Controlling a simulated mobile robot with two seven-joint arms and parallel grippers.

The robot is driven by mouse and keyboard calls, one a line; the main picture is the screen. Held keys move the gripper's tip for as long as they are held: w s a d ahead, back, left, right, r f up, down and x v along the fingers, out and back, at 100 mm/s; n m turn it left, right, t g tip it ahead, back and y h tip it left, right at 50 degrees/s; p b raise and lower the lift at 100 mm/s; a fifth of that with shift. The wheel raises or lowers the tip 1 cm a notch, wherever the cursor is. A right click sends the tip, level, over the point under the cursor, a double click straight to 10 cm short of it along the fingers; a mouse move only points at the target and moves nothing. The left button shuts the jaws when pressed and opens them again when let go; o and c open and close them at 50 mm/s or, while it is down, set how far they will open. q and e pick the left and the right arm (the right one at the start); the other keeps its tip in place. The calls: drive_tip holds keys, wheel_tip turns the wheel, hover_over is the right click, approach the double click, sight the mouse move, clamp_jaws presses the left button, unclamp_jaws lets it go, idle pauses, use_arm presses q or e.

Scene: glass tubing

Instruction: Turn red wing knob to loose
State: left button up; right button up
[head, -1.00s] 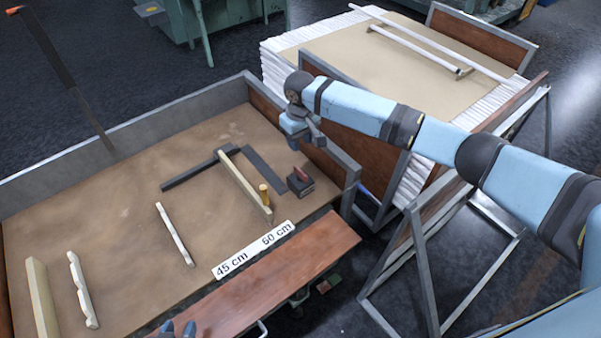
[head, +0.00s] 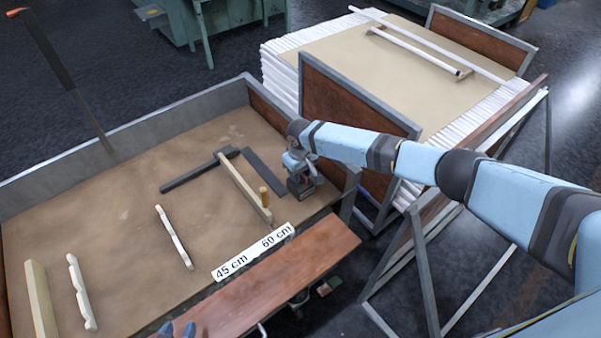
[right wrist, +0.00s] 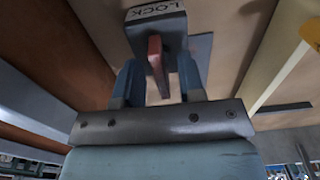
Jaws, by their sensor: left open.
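The red wing knob (right wrist: 155,52) sits on a dark block (head: 301,190) near the right end of the bench; the block's face reads "LOCK" in the right wrist view. My right gripper (right wrist: 159,78) is open, with its blue fingers on either side of the knob and gaps showing beside it. In the head view my right gripper (head: 299,172) is down over the block and mostly hides the knob. My left gripper (head: 177,329) shows only its fingertips at the bottom edge, open, away from the block.
A dark strip (head: 263,171) lies behind. A white "45 cm 60 cm" label (head: 252,251) is in front. The bench's raised rim (head: 270,115) is close on the right.

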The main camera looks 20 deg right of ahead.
clamp_jaws()
use_arm(q)
drive_tip(key=shift+r, duration=0.1)
use_arm(e)
drive_tip(key=shift+n, duration=0.4)
use_arm(q)
drive_tip(key=shift+r+p, duration=0.2)
drive_tip(key=shift+p, duration=0.1)
use_arm(e)
drive_tip(key=n, duration=0.3)
drive_tip(key=shift+n, duration=0.4)
use_arm(q)
drive_tip(key=shift+r, duration=0.1)
use_arm(e)
drive_tip(key=n, duration=0.4)
drive_tip(key=shift+a, duration=0.1)
drive_tip(key=n, duration=0.5)
use_arm(q)
drive_tip(key=shift+f, duration=0.3)
use_arm(e)
drive_tip(key=n, duration=0.4)
drive_tip(key=shift+n, duration=0.3)
